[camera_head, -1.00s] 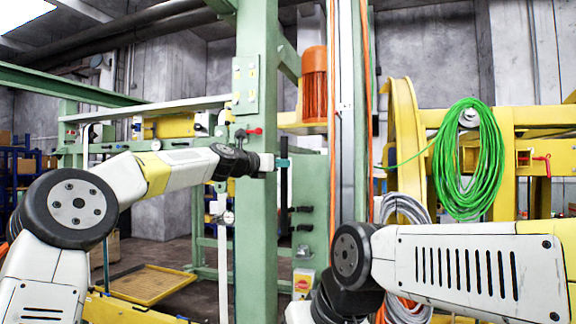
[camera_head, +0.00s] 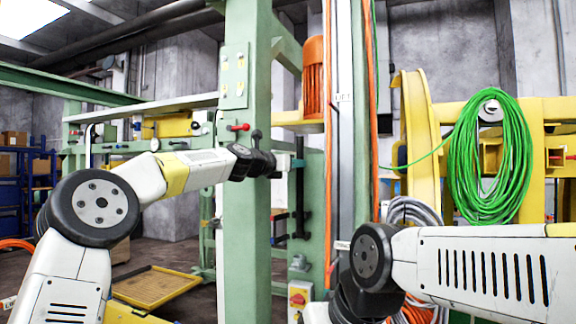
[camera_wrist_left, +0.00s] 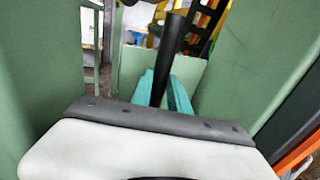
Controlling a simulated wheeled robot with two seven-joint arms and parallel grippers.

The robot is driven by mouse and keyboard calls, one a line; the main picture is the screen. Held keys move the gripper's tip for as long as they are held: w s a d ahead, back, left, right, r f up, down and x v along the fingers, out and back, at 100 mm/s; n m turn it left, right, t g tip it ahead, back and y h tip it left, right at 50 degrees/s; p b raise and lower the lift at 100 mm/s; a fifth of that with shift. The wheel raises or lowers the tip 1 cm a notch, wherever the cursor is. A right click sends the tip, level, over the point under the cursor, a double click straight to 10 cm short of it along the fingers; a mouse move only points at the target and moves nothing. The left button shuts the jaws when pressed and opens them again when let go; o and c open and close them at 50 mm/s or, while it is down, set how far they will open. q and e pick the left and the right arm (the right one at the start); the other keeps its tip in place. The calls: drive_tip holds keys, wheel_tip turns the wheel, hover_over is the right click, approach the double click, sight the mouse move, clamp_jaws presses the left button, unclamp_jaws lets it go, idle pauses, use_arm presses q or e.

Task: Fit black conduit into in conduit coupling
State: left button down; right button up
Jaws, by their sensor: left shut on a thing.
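The black conduit (camera_wrist_left: 172,50) is a thin dark rod standing up, slightly tilted, between the teal fingers of my left gripper (camera_wrist_left: 167,92) in the left wrist view. The fingers are shut on it. In the head view my left gripper (camera_head: 297,163) reaches across the front of the green post, and the conduit shows as a dark upright rod (camera_head: 299,185) at its tip. I cannot make out the conduit coupling for certain. My right arm shows at the right of the head view, but its gripper is out of view.
The thick green post (camera_head: 247,220) stands close behind my left forearm. An orange motor (camera_head: 313,75) sits above on a yellow shelf. A coil of green cable (camera_head: 490,160) hangs from a yellow frame at the right. A yellow tray (camera_head: 155,287) lies on the floor.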

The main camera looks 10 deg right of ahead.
sight(298, 194)
use_arm(q)
drive_tip(key=shift+w+d, duration=0.1)
drive_tip(key=shift+r, duration=0.1)
idle(0.3)
drive_tip(key=shift+f, duration=4.9)
drive_tip(key=c, duration=1.2)
unclamp_jaws()
drive_tip(key=shift+o, duration=0.2)
